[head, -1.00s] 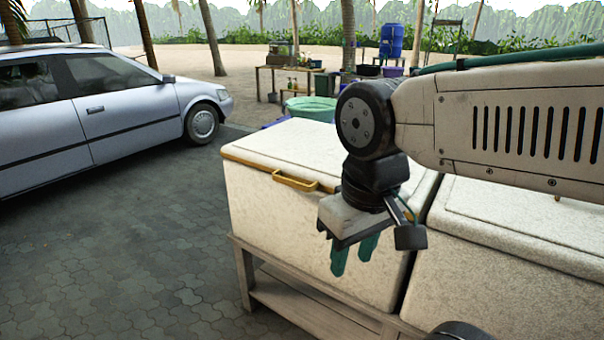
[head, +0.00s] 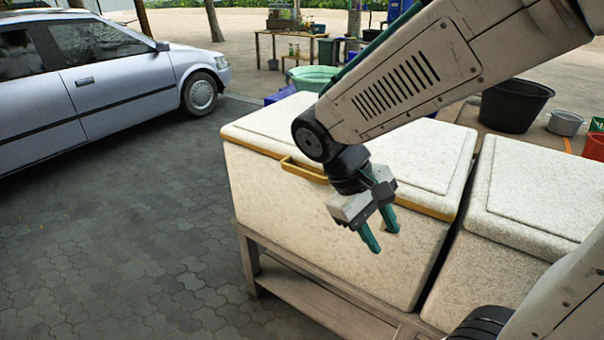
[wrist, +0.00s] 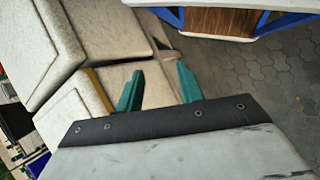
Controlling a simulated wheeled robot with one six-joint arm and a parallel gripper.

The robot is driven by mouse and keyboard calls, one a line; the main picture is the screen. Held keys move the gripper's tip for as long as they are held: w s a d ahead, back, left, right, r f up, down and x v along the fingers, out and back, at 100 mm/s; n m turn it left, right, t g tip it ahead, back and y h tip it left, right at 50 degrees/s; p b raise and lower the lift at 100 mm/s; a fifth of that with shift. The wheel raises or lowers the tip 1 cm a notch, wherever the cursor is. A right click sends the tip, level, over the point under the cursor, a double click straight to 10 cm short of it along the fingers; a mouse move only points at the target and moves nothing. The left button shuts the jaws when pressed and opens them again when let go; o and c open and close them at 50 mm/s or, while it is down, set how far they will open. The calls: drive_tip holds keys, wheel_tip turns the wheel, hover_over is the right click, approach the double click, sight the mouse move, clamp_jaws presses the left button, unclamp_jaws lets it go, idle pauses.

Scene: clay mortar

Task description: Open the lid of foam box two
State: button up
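A white speckled foam box (head: 290,215) stands in the middle of the head view. Its lid (head: 265,122) is shut, with a yellow strip along the front edge and a yellow handle (head: 303,171). A second white foam box (head: 500,265) stands close to its right, lid also shut. I cannot read which is number two. My gripper (head: 382,239) is in front of the left box, right of the handle and lower in the picture. Its green fingers are apart and empty; they also show in the wrist view (wrist: 160,88). The arm hides part of the left lid.
The boxes rest on a wooden stand (head: 318,300). Paved ground (head: 130,230) lies open at the left, with a silver car (head: 110,85) beyond. Black (head: 515,105), grey and red tubs stand behind the right box. A table (head: 290,40) stands farther back.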

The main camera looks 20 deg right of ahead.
drive_tip(key=w+f+n+h, duration=0.2)
drive_tip(key=w+f+h, duration=0.2)
drive_tip(key=w+h, duration=0.25)
drive_tip(key=n+t+h, duration=0.2)
drive_tip(key=t+h, duration=0.3)
drive_tip(key=t, duration=1)
approach(300, 175)
drive_tip(key=f+x, duration=0.1)
drive_tip(key=x, duration=0.7)
drive_tip(key=r+x, duration=0.1)
drive_tip(key=x, duration=0.2)
drive_tip(key=shift+s, duration=0.1)
clamp_jaws()
